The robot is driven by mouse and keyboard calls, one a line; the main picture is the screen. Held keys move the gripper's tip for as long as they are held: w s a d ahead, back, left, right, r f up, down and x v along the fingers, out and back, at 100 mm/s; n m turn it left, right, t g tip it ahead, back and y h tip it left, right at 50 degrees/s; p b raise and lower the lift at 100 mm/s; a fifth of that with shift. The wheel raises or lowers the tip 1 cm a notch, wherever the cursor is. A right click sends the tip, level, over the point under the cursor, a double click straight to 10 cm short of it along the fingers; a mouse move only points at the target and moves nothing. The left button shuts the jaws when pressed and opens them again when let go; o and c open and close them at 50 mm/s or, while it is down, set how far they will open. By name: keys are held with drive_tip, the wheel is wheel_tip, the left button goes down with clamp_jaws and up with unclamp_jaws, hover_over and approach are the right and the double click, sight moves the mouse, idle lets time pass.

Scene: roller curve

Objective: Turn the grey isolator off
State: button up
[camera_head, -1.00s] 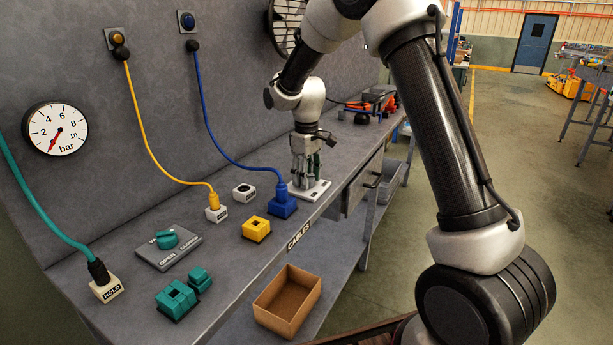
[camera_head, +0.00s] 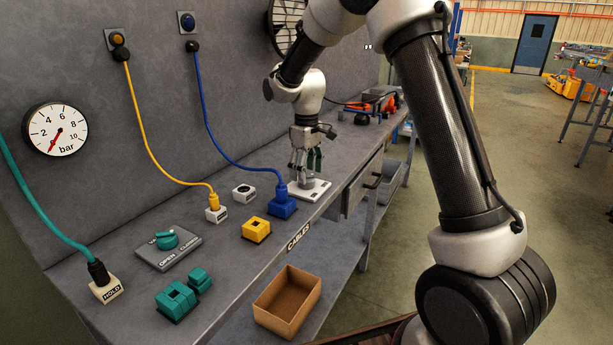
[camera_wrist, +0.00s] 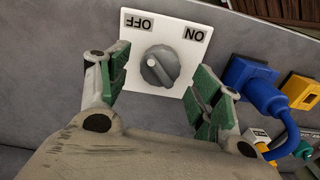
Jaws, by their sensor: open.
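The grey isolator is a round grey knob (camera_wrist: 160,66) on a white plate (camera_wrist: 192,22) marked OFF and ON. The words appear upside down in the wrist view, OFF at left and ON at right. A pale mark shows on the knob's left part, on the OFF side; its exact angle is hard to read. In the head view the plate (camera_head: 322,186) lies on the bench. My gripper (camera_head: 306,168) is just above the knob, pointing down. In the wrist view my gripper (camera_wrist: 160,64) is open, its green-padded fingers either side of the knob, apart from it.
A blue plug (camera_head: 283,206) with its cable stands close beside the plate. A yellow block (camera_head: 257,229), a teal valve (camera_head: 165,238) and teal blocks (camera_head: 176,299) sit nearer. A cardboard box (camera_head: 288,301) is below the bench edge.

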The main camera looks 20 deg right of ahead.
wheel_tip(320, 180, up, 10)
idle(0.3)
drive_tip(key=s+d+r+m+t, duration=0.1)
drive_tip(key=s+d, duration=0.4)
drive_tip(key=s, duration=0.6)
drive_tip(key=s+d+r+m+t, duration=0.2)
drive_tip(key=s+d+m, duration=0.2)
drive_tip(key=s, duration=0.8)
drive_tip(key=s+d+r+m+t, duration=0.1)
drive_tip(key=s+d, duration=0.4)
drive_tip(key=s, duration=0.6)
drive_tip(key=shift+s+d+r+m, duration=0.3)
drive_tip(key=shift+r+m, duration=0.35)
drive_tip(key=shift+m, duration=0.35)
